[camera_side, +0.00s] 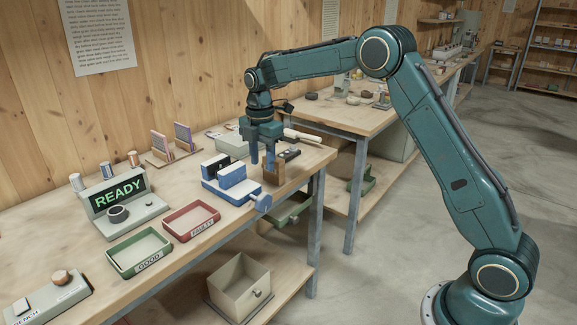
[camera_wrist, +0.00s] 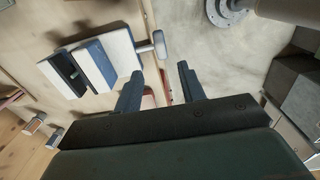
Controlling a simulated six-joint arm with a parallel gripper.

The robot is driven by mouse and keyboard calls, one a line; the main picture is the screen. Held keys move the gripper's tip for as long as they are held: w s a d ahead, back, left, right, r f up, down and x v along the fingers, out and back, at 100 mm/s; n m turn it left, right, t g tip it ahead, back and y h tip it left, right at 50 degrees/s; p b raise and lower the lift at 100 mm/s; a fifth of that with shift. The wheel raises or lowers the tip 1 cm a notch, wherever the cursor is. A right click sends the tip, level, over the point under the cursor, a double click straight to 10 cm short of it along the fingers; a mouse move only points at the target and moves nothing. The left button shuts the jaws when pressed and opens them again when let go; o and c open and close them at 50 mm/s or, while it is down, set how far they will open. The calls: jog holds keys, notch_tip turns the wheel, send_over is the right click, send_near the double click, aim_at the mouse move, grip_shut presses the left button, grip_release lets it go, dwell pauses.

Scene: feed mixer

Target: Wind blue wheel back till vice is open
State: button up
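The vice (camera_side: 231,183) stands near the bench's front edge in the side view, with a blue base and pale block-like parts topped in black and blue. It is also at the upper left of the wrist view (camera_wrist: 92,64). Its pale blue wheel (camera_side: 263,202) sticks out at the front and looks greyish in the wrist view (camera_wrist: 160,44). I cannot tell how wide the jaws stand. My gripper (camera_side: 263,160) points down above and behind the wheel. In the wrist view its fingers (camera_wrist: 160,72) are apart with nothing between them; the wheel lies just beyond the tips.
A brown wooden block (camera_side: 276,174) sits below and beside my fingers. A red FAULTY tray (camera_side: 191,221), a green GOOD tray (camera_side: 139,252) and a READY display unit (camera_side: 122,200) are to the left. Hand tools (camera_side: 300,137) lie behind. The bench's front edge is close to the wheel.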

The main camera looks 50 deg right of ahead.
aim_at(257, 200)
notch_tip(257, 200, down, 12)
jog(key=shift+r, duration=0.2)
dwell(0.4)
jog(key=shift+c, duration=0.4)
grip_shut()
jog(key=shift+a+h, duration=0.2)
jog(key=shift+h, duration=0.3)
jog(key=shift+a+h, duration=0.25)
jog(key=shift+h, duration=0.75)
jog(key=h, duration=0.2)
jog(key=shift+a+f+h, duration=0.1)
jog(key=shift+a+h, duration=0.25)
jog(key=shift+h, duration=0.05)
jog(key=shift+a+f+h, duration=0.15)
jog(key=shift+a+h, duration=0.05)
jog(key=shift+h, duration=1.05)
jog(key=shift+a+f+h, duration=0.15)
jog(key=shift+a+h, duration=0.05)
jog(key=shift+h, duration=1.05)
